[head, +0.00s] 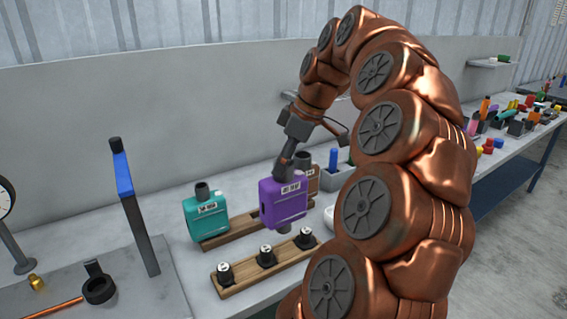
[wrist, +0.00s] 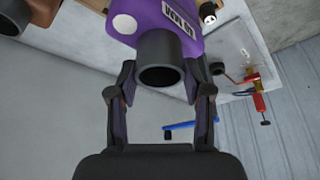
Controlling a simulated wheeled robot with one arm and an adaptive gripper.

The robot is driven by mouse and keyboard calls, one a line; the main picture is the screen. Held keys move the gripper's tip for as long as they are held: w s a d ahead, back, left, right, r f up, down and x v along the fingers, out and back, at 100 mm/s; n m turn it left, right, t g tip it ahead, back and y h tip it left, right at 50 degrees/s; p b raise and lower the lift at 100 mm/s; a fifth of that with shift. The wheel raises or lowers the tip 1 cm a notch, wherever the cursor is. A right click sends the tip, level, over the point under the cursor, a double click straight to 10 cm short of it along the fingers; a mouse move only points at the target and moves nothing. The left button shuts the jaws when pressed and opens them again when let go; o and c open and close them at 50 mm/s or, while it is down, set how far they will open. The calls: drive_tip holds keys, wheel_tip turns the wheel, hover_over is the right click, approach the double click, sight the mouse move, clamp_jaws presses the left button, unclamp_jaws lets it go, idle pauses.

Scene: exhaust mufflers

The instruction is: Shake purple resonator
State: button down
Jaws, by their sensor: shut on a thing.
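The purple resonator (head: 284,203) is a box-shaped muffler with a white label and a dark pipe neck. My gripper (head: 289,160) is shut on its neck from above and holds it up in front of the wooden racks. In the wrist view the purple resonator (wrist: 170,22) is at the top, its open dark neck between the two fingers of my gripper (wrist: 160,85). A teal resonator (head: 206,216) stands upright on the rear wooden rack (head: 238,233), left of the purple one. A brown resonator (head: 308,176) stands behind it, partly hidden.
A front wooden board (head: 240,287) carries several black-and-white knobs (head: 266,256). A blue-and-black upright post (head: 133,205) and a gauge (head: 8,200) stand at left. Bins and coloured parts fill the bench at right. My arm hides part of the bench.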

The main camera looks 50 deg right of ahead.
sight(284, 183)
wheel_tip(284, 183, down, 6)
drive_tip(key=b, duration=0.4)
wheel_tip(284, 183, up, 7)
drive_tip(key=p, duration=0.3)
drive_tip(key=shift+r, duration=0.15)
wheel_tip(284, 183, down, 7)
drive_tip(key=b, duration=0.5)
wheel_tip(284, 183, up, 7)
drive_tip(key=p, duration=0.4)
wheel_tip(284, 183, down, 7)
drive_tip(key=b, duration=0.5)
wheel_tip(284, 183, up, 7)
drive_tip(key=p, duration=0.4)
drive_tip(key=shift+r, duration=0.1)
wheel_tip(284, 183, down, 7)
drive_tip(key=b, duration=0.4)
drive_tip(key=shift+f+b, duration=0.2)
drive_tip(key=shift+b, duration=0.1)
drive_tip(key=shift+r, duration=0.1)
